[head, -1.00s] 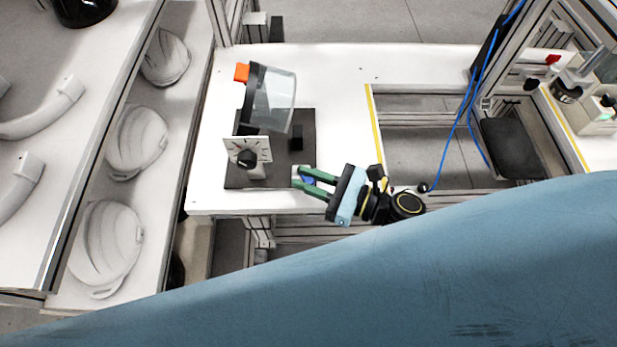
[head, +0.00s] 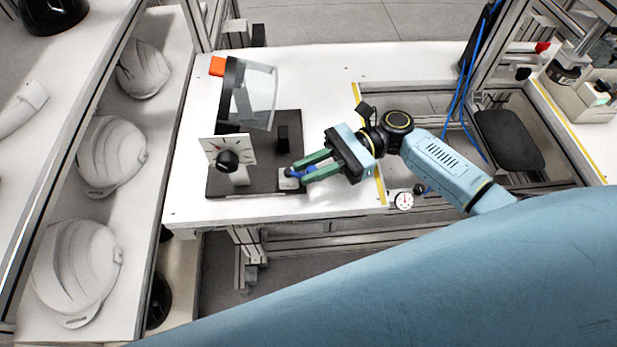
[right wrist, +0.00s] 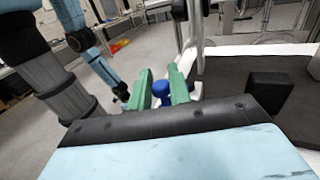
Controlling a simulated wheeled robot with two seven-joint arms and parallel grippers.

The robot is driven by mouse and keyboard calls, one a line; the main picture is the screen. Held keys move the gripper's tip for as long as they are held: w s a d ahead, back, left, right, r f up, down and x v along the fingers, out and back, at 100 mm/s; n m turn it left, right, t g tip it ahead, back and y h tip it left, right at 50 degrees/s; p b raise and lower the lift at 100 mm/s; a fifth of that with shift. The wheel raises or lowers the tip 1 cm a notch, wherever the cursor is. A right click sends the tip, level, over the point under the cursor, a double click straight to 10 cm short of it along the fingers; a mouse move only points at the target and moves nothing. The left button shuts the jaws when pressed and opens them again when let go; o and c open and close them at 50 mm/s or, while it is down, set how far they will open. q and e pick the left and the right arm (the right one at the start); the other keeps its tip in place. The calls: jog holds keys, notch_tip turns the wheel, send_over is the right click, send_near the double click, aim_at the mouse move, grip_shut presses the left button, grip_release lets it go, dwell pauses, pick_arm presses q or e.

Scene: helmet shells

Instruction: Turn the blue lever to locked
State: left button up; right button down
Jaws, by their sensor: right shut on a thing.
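The blue lever (head: 291,173) sits on a small light block at the front right corner of the dark base plate (head: 228,184). My right gripper (head: 299,173) reaches in from the right. Its green fingers are shut on the lever, one on each side, and hide part of it. In the right wrist view, the lever's rounded blue end (right wrist: 161,88) shows between the two fingers (right wrist: 162,92). No locked mark can be read. My left arm shows small in the right wrist view; its gripper (right wrist: 121,91) is too small to judge.
A black block (head: 283,138) stands behind the lever. White helmet shells (head: 112,155) lie on the left shelf. A gauge (head: 403,200) shows at right.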

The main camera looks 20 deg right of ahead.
jog(key=shift+w+d+f+n+g+b, duration=0.15)
jog(key=shift+w+n+g+b, duration=0.15)
jog(key=shift+n+g, duration=0.35)
jog(key=n+g+b, duration=0.1)
jog(key=n+g+h+b, duration=0.1)
jog(key=g, duration=0.1)
jog(key=shift+w+d+g, duration=0.2)
jog(key=shift+w+g, duration=0.05)
jog(key=shift+w, duration=0.1)
jog(key=shift+w+n+g+h, duration=0.1)
jog(key=shift+n+g+h, duration=0.3)
jog(key=shift+g, duration=0.2)
pick_arm(q)
jog(key=shift+y, duration=0.3)
jog(key=a+f, duration=0.1)
jog(key=a, duration=0.1)
jog(key=a+f, duration=0.2)
jog(key=shift+a+f, duration=0.3)
jog(key=shift+a, duration=0.05)
jog(key=shift+w, duration=0.1)
pick_arm(e)
jog(key=shift+d+r+g, duration=0.1)
jog(key=shift+r+g, duration=0.1)
jog(key=shift+g, duration=0.1)
jog(key=c, duration=1.3)
grip_release()
jog(key=shift+c, duration=0.2)
pick_arm(q)
jog(key=shift+d, duration=0.1)
